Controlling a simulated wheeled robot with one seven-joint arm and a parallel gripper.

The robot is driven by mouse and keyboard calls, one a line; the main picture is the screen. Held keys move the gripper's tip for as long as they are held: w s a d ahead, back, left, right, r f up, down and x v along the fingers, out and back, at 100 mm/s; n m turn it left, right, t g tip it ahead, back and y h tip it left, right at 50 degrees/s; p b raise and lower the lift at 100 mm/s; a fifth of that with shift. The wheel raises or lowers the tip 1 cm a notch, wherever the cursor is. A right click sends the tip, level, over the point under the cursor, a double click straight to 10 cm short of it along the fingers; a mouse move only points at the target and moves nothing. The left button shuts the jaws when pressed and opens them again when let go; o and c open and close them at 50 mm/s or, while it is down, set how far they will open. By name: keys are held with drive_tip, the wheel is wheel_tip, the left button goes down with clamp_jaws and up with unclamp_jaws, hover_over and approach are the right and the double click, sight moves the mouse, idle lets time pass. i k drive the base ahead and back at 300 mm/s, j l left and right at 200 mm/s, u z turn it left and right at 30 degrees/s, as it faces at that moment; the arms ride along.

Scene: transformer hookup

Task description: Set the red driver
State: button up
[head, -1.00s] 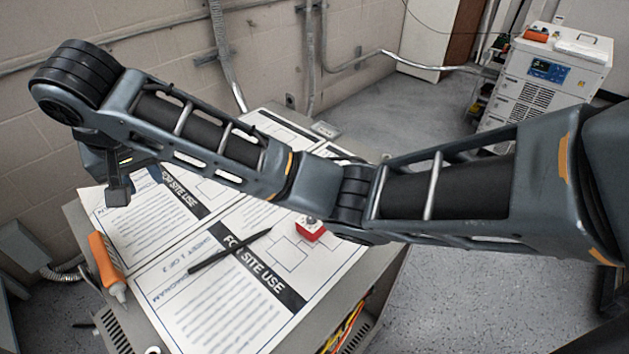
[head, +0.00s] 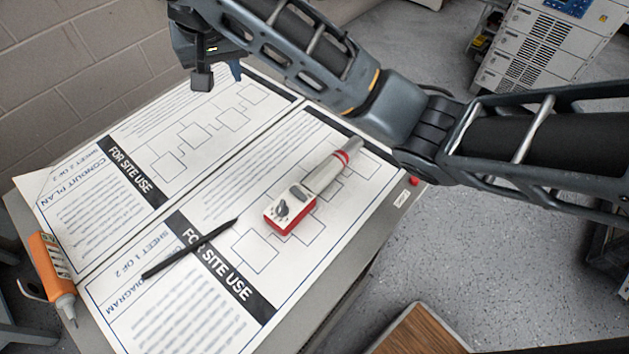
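The red driver (head: 302,194) lies on the right-hand sheet in the head view. It has a light grey body, a red-edged end with a dark dial, a red band and a grey tip pointing up and right. My gripper (head: 215,76) hangs at the top, above the far part of the sheets, left of the driver and apart from it. One dark finger shows clearly; the gap between the fingers is not clear. I see nothing held in it.
Two printed sheets (head: 126,289) cover the grey cabinet top. A black pen (head: 190,248) lies across the right-hand sheet. An orange tube (head: 52,275) lies at the left edge. A white cabinet unit (head: 545,45) stands at the back right. A wooden-topped piece (head: 420,332) is at the bottom.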

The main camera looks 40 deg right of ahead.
sight(303, 198)
drive_tip(key=k+j, duration=0.25)
drive_tip(key=k+j+u, duration=0.15)
drive_tip(key=j, duration=0.25)
drive_tip(key=k+j, duration=0.25)
drive_tip(key=k+j+u, duration=0.05)
